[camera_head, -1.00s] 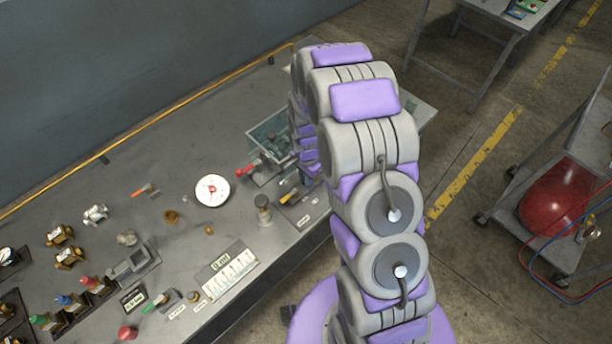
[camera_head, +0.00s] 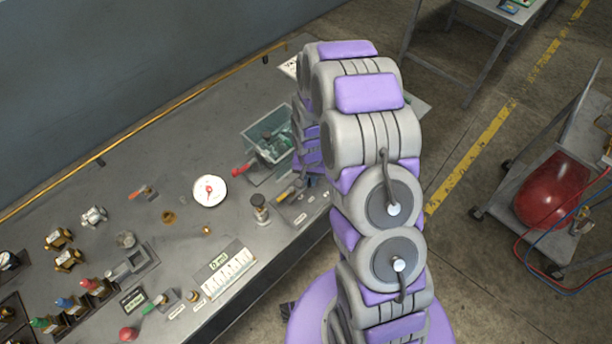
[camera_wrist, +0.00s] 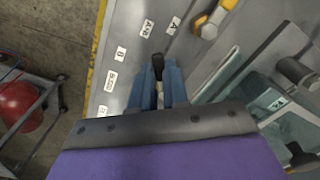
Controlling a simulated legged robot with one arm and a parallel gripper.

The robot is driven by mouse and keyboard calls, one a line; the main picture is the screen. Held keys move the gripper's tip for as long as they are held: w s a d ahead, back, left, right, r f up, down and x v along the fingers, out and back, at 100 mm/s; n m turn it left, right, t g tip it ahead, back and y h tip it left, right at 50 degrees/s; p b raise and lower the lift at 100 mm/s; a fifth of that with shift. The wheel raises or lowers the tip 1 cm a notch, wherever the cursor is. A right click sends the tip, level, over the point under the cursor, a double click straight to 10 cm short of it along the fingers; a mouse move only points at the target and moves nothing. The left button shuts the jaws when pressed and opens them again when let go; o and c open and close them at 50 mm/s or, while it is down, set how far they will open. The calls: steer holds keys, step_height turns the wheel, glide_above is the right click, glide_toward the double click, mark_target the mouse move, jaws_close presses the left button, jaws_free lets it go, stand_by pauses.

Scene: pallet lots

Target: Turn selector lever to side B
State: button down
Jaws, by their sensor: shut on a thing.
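In the wrist view, a short lever with a black tip (camera_wrist: 158,66) stands up between the blue fingers of my gripper (camera_wrist: 158,82). It looks like the selector lever. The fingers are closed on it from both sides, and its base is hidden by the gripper. White label plates (camera_wrist: 147,28) with dark letters lie on the grey panel around it. In the head view my arm hides the fingertips and the lever.
A clear bin (camera_head: 268,137) with dark parts stands beside my wrist. A red-handled lever (camera_head: 242,169), a round dial (camera_head: 209,190) and several small fixtures are on the bench. A cart with a red tank (camera_head: 555,190) stands right.

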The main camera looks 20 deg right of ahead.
steer(key=n, duration=0.1)
steer(key=d+n, duration=0.1)
steer(key=n, duration=0.1)
steer(key=d+n+p, duration=0.1)
steer(key=n, duration=0.1)
steer(key=shift+r, duration=0.1)
steer(key=shift+w+d+n+p, duration=0.1)
steer(key=shift+d+n+p, duration=0.2)
steer(key=shift+n, duration=0.65)
steer(key=shift+w+d+n+p, duration=0.1)
steer(key=shift+d+n+p, duration=0.15)
steer(key=shift+n, duration=0.65)
steer(key=shift+d+n+p, duration=0.2)
steer(key=shift+n+p, duration=0.1)
steer(key=shift+n, duration=0.65)
steer(key=c, duration=1.1)
jaws_free()
step_height(320, 180, up, 17)
steer(key=shift+r, duration=0.1)
